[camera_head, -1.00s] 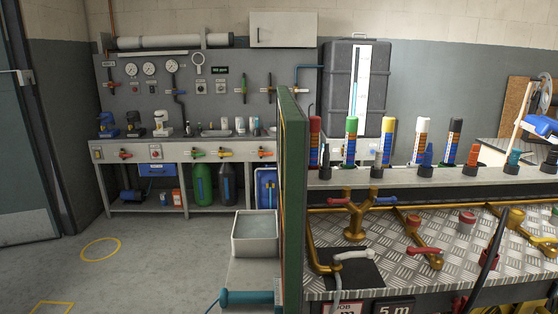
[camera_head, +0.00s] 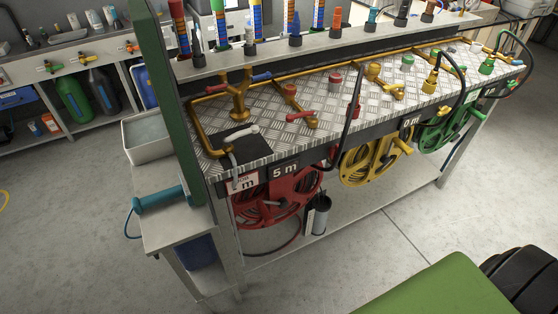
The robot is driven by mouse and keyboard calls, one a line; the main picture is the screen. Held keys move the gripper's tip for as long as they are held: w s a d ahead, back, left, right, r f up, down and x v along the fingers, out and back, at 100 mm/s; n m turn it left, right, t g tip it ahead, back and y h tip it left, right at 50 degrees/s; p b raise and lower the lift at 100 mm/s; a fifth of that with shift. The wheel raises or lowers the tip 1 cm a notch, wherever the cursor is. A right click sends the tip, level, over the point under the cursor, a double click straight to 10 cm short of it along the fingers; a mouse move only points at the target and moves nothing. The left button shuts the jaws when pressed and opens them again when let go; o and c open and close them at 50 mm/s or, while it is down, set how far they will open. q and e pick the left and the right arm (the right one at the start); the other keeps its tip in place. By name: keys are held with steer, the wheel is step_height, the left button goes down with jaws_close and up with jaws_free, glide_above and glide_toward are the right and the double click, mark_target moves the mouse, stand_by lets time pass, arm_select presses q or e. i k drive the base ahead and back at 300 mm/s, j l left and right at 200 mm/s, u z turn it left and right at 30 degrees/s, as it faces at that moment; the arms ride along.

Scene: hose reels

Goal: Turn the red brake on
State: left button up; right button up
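A red hose reel (camera_head: 283,196) hangs under the front edge of the bench at its left end, below a "5 m" sign (camera_head: 285,172). Its lower part is partly behind a black-and-grey cylinder (camera_head: 318,216). I cannot make out which part of the reel is its brake, or how it is set. Above the reel, on the checker-plate top, are a red lever (camera_head: 300,115) on a brass pipe and a red round knob (camera_head: 335,82). Neither of my grippers is in view.
A yellow reel (camera_head: 372,163) and a green reel (camera_head: 445,133) hang farther right. A green upright panel (camera_head: 172,105) closes the bench's left end. Beside it, a low side table (camera_head: 175,228) holds a teal cylinder (camera_head: 160,199) and a grey bin (camera_head: 149,140).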

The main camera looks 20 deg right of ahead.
mark_target(332, 151)
steer(key=z, duration=1.25)
steer(key=u, duration=0.7)
steer(key=i+l+u, duration=0.1)
steer(key=l+u, duration=0.15)
steer(key=u, duration=0.25)
steer(key=l+u, duration=0.3)
steer(key=u, duration=0.15)
steer(key=l+u, duration=0.3)
steer(key=u, duration=0.2)
steer(key=l+u, duration=0.25)
steer(key=u, duration=0.2)
steer(key=k, duration=0.05)
